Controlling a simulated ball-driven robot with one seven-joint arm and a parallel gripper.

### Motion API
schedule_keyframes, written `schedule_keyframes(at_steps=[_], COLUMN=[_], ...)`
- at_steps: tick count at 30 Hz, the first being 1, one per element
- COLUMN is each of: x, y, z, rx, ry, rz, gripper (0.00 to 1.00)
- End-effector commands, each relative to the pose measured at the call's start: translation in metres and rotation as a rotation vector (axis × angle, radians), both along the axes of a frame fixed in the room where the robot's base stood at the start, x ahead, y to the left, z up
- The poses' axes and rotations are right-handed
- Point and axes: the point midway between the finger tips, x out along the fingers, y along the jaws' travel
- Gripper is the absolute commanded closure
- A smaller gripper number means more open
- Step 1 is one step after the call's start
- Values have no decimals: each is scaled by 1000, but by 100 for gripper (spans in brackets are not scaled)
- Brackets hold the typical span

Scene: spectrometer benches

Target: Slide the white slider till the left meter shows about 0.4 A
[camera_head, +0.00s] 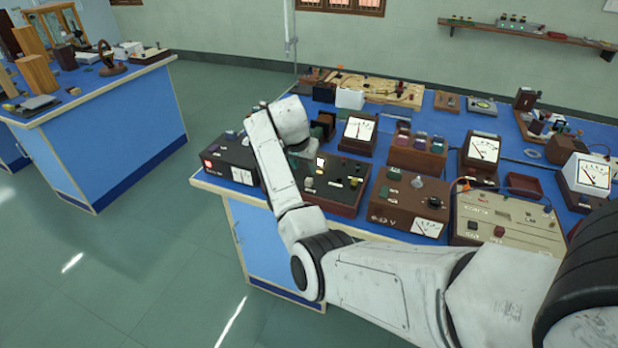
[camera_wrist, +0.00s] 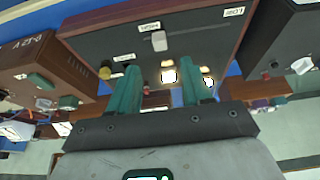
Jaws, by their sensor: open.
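The white slider (camera_wrist: 159,41) is a small pale block on the dark panel of a brown-sided box (camera_wrist: 215,38) in the wrist view. The same box (camera_head: 345,202) stands at the bench's front edge in the head view. My gripper (camera_wrist: 158,68) is open, its two green fingers pointing at the panel. The slider shows beyond the gap between the fingertips, with no visible contact. The left meter (camera_head: 358,129) is a white dial in a dark sloped case behind the box. Its needle is near the middle, but its numbers are too small to read.
A brown supply box (camera_head: 402,208) stands close on the right, and a black box (camera_head: 232,160) with a red display on the left. Another meter (camera_head: 483,149) stands further right. The blue bench is crowded. Open floor (camera_head: 130,270) lies front left.

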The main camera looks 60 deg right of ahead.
Motion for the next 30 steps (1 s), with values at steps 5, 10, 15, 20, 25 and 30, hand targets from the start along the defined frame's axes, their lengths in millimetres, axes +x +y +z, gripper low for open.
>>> schedule_keyframes(at_steps=[5, 10, 15, 20, 25, 30], x=[0, 1, 2, 3, 3, 3], y=[-12, -23, -29, -32, -32, -32], z=[-32, -58, -73, -78, -79, -79], rx=[3, 2, 1, 0, 0, 0], ry=[4, 2, 1, 0, 0, 0], rz=[1, 1, 2, 2, 2, 2], gripper=[51, 51, 51, 51, 51, 60])
